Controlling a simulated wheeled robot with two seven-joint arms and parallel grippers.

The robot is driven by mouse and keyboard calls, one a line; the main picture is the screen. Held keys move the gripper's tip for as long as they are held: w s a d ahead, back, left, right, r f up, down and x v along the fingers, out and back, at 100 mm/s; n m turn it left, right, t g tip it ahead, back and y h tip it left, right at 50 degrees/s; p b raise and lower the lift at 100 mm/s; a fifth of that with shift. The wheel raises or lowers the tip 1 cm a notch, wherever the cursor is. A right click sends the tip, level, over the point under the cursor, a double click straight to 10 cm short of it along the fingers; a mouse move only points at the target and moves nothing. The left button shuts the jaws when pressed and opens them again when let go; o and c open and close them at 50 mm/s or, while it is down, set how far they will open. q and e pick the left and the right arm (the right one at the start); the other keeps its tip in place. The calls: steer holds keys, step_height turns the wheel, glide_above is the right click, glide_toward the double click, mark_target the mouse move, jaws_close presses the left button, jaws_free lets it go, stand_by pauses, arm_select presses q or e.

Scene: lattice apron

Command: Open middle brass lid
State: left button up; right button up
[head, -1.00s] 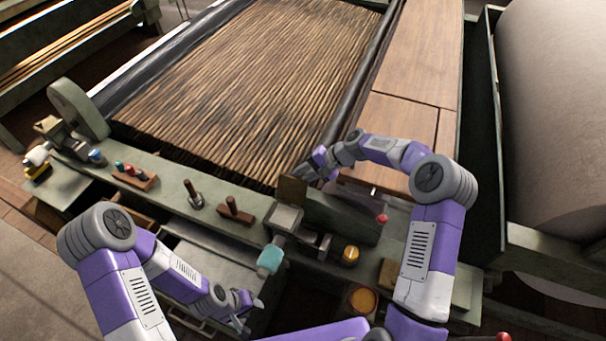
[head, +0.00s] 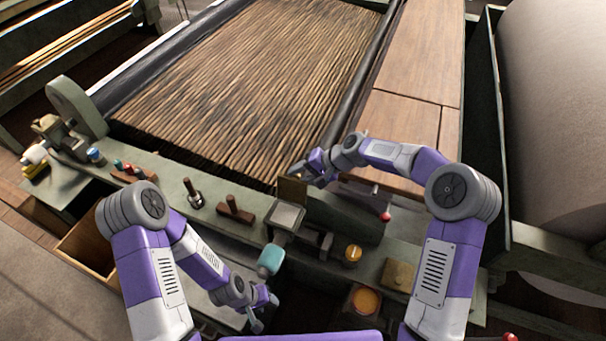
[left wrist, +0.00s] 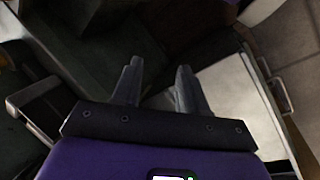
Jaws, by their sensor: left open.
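A brownish brass-coloured plate (head: 292,190) stands upright at the back of a square box with a pale top (head: 286,215), like a raised lid. A flat brass-coloured square plate (head: 398,275) lies further right on the green rail. I cannot tell for sure which is the middle lid. My right gripper (head: 298,171) is just behind and above the upright plate; contact and its jaw opening are unclear. My left gripper (head: 264,315) is open and low, in front of the rail, below the teal handle. Its two separated, empty fingers show in the left wrist view (left wrist: 158,85).
A teal handle (head: 271,260), a round brass knob (head: 353,253), an amber round well (head: 363,299) and a red knob (head: 385,216) crowd the rail. An open wooden drawer (head: 92,248) is at far left.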

steer(key=shift+o, duration=0.3)
steer(key=v, duration=0.7)
steer(key=shift+d+r+p, duration=0.2)
steer(key=shift+d+p, duration=0.05)
steer(key=shift+p, duration=0.05)
steer(key=shift+s, duration=0.1)
